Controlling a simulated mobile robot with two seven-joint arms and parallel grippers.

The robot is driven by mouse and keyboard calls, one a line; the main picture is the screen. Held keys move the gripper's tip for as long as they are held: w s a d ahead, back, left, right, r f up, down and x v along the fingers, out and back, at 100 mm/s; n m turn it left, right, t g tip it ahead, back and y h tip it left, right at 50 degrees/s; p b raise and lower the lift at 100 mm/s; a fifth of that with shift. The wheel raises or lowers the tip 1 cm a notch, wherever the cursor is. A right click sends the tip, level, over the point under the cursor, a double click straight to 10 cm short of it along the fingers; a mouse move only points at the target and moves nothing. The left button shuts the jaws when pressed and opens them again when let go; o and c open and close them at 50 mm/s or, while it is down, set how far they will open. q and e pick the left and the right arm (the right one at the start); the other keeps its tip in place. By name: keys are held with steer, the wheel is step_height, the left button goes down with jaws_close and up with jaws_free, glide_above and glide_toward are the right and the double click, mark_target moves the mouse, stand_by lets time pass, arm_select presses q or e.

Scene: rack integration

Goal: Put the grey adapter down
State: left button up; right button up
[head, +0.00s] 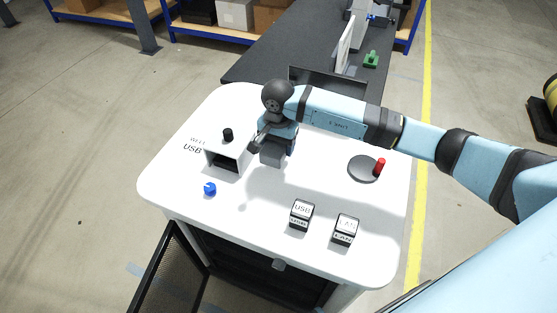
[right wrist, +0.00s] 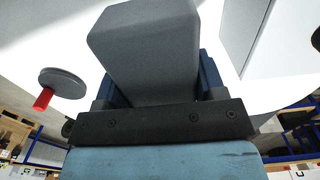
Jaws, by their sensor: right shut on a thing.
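The grey adapter (head: 272,157) is a plain block over the white tabletop (head: 180,210), near its middle. My right gripper (head: 281,142) is shut on it from above. In the right wrist view the adapter (right wrist: 145,50) sits between the two blue fingers of the gripper (right wrist: 158,88) and sticks out past them. I cannot tell whether its underside touches the tabletop. The arm partly hides its top. My left gripper is not in view.
Left of the adapter stands a white open-fronted housing (head: 238,151) with a black knob. A blue knob (head: 210,188), USB box (head: 302,214) and LAN box (head: 345,229) stand nearer the front. A grey disc (head: 362,169) with a red peg (head: 380,167) lies right.

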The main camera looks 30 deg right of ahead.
steer(key=shift+f, duration=3.8)
steer(key=shift+f, duration=0.1)
steer(key=shift+f, duration=0.15)
steer(key=o, duration=1.1)
